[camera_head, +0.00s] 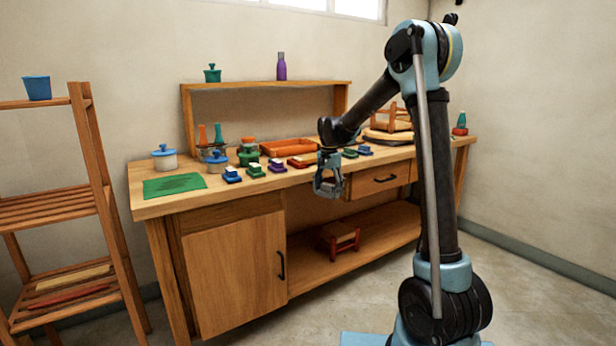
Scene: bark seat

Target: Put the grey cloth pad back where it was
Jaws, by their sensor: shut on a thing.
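My gripper (328,187) hangs fingers down in front of the bench's front edge, below the top and left of the drawer. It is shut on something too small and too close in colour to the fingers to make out. I cannot pick out a grey cloth pad anywhere for certain. A flat green mat (174,185) lies at the left end of the wooden bench top (150,207). Several small brush-like blocks with coloured bases, such as a blue one (232,175) and a red one (299,162), stand along the front of the top.
Behind the blocks are lidded pots (164,158) and an orange tray (288,147). A raised shelf (265,84) carries a green pot (212,73) and a purple bottle (281,67). A small red stool (338,237) stands on the lower shelf. A slatted rack (100,160) stands at left.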

